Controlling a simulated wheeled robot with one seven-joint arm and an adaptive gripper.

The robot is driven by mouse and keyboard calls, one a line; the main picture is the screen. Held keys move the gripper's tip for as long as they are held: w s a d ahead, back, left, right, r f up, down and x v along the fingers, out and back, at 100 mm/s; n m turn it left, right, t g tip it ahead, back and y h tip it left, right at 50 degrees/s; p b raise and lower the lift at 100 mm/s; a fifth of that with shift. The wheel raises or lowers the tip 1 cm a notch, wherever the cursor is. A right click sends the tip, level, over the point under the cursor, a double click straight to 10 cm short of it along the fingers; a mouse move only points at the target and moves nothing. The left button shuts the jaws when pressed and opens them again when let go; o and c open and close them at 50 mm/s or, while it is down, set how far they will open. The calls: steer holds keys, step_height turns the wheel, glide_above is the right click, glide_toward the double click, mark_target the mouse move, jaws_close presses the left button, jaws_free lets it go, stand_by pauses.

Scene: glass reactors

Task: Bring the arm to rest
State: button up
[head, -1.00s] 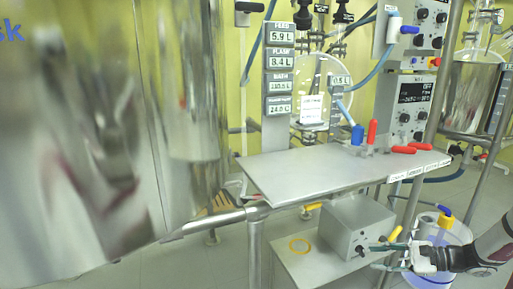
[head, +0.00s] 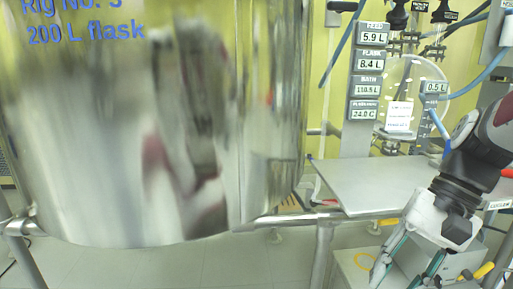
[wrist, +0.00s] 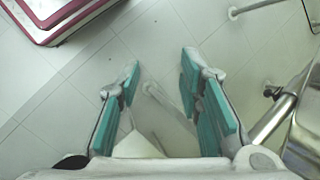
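My gripper (head: 402,268) is at the lower right of the head view, pointing down in front of the metal shelf. The wrist view shows its two teal-padded fingers (wrist: 160,70) spread apart with nothing between them, above the tiled floor. The arm comes in from the right edge of the head view. My gripper hides part of the shelf's right side and the grey box below it. Any contact with these cannot be told.
A large shiny vessel (head: 130,130) fills the left of the head view. A metal shelf (head: 370,185) stands beside it, with readout panels (head: 367,75) behind. A grey box (head: 350,272) sits under the shelf.

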steer(key=s+a+r+n+t+h, duration=0.1)
steer(key=s+n+h, duration=0.2)
steer(key=s, duration=0.5)
steer(key=s+a+n+t+h, duration=0.1)
steer(key=s+a+n+h, duration=0.15)
steer(key=s, duration=0.55)
step_height(320, 180, up, 35)
steer(key=d+t+p, duration=0.1)
steer(key=t+p, duration=0.2)
steer(key=p, duration=3)
steer(key=shift+d+n+t+p, duration=0.15)
steer(key=shift+n+t+p, duration=0.2)
steer(key=shift+n+t, duration=0.1)
steer(key=shift+s+r+y, duration=0.1)
steer(key=shift+y, duration=0.15)
